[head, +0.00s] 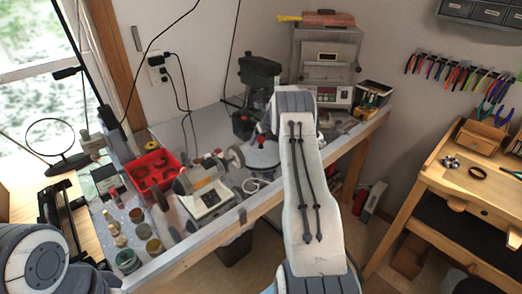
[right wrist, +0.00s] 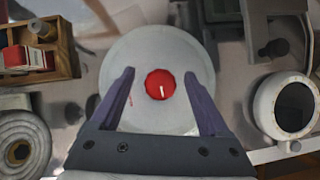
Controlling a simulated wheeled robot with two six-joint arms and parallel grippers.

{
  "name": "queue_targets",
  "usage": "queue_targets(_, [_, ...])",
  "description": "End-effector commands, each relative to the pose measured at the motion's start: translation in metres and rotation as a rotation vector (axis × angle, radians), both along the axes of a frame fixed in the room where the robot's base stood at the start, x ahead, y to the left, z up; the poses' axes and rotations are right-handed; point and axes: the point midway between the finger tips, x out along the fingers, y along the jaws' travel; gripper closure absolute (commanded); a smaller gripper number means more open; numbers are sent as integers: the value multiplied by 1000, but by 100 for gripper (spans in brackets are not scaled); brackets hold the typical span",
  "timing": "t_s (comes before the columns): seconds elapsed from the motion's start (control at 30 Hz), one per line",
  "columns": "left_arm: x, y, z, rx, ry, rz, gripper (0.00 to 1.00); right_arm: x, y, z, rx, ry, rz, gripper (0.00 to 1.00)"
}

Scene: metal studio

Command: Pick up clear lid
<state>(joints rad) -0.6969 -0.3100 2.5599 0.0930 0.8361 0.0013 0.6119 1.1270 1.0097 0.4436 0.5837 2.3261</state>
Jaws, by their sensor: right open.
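The clear lid (right wrist: 140,58) shows in the right wrist view as a pale, round, see-through disc with a red knob (right wrist: 160,84) at its middle. In the head view the lid (head: 262,157) is a small pale round shape on the workbench, partly hidden by my right arm. My right gripper (right wrist: 158,76) is open above the lid, its two dark fingers on either side of the red knob. Nothing is between the fingers but the view of the knob; I cannot tell the height gap. My left gripper is not in view.
A wooden box of small items (right wrist: 40,50) and a white round-faced device (right wrist: 290,108) flank the lid. On the bench are a red bin (head: 153,172), a bench grinder (head: 205,185) and a small furnace (head: 325,70). A wooden workbench (head: 450,180) stands at right.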

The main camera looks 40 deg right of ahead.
Motion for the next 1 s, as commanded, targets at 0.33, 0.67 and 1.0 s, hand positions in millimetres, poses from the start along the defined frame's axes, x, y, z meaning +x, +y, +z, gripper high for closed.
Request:
queue_targets(0.33, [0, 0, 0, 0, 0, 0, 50, 1, -2, -3, 0, 0, -1, 48])
queue_targets(0.67, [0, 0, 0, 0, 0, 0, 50, 1, -2, -2, 0, 0, -1, 100])
queue_targets(1.0, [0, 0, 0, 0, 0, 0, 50, 1, -2, -2, 0, -1, -1, 100])
